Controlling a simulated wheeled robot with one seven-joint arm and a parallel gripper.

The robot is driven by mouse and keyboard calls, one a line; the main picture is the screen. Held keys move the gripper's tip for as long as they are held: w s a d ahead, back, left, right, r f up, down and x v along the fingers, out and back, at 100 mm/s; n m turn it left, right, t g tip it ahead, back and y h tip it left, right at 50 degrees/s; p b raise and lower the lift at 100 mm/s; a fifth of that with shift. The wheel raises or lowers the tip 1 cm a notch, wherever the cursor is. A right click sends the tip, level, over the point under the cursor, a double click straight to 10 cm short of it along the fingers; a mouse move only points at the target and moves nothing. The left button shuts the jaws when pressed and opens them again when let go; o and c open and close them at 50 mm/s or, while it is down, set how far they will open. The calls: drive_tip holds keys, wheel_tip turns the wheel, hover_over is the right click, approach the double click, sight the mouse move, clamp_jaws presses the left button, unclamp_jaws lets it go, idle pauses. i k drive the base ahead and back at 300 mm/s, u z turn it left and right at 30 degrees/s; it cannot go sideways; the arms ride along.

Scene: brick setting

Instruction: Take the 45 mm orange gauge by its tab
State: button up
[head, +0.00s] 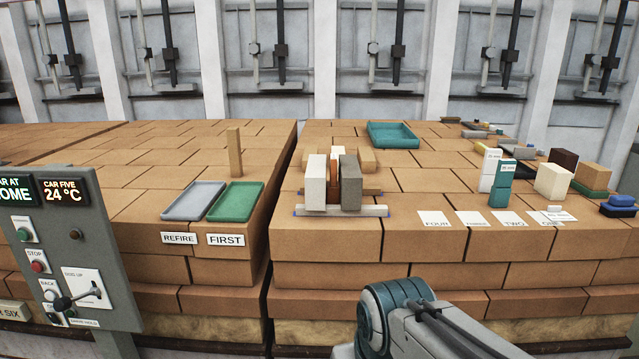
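I cannot clearly make out an orange gauge with a tab. An orange-brown upright piece (334,178) shows in the gap between a white block (316,183) and a grey block (350,185); I cannot tell if it is a gauge. On the right, a white upright piece (488,172) and a teal upright piece (500,188) carry small labels too small to read surely. My arm shows at the bottom centre, but its gripper fingers are not in view.
A teal tray (393,146) lies further back. Numbered cards (435,219) line the right front edge. Several blocks, including a cream one (552,181), crowd the right. A control panel (70,250) stands left.

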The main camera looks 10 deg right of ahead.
sight(333, 186)
drive_tip(key=i, duration=1.5)
drive_tip(key=z, duration=0.85)
